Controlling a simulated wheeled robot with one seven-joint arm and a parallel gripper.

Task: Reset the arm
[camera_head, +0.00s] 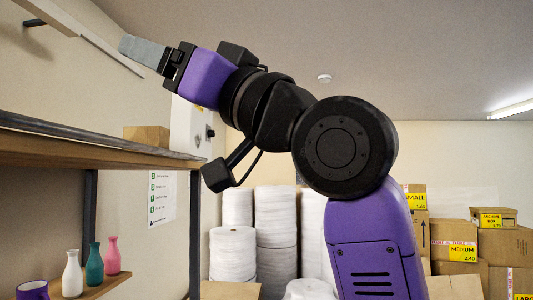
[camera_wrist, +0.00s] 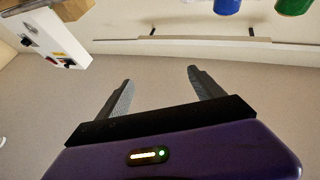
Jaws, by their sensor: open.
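My gripper (camera_head: 128,45) is raised at the upper left in the head view, above the upper shelf board and pointing left towards the wall. My arm is bent, with the purple wrist behind the grey fingers. In the wrist view my gripper (camera_wrist: 159,76) has its two fingers spread wide apart. Only bare wall shows between them, and nothing is held.
An upper shelf board (camera_head: 75,144) bears a small carton (camera_head: 147,135). Lower are white (camera_head: 72,275), teal (camera_head: 94,266) and pink (camera_head: 112,256) vases. A narrow wall ledge (camera_head: 84,36) is near my fingers. Wrapped rolls (camera_head: 275,232) and cartons (camera_head: 462,245) stand behind.

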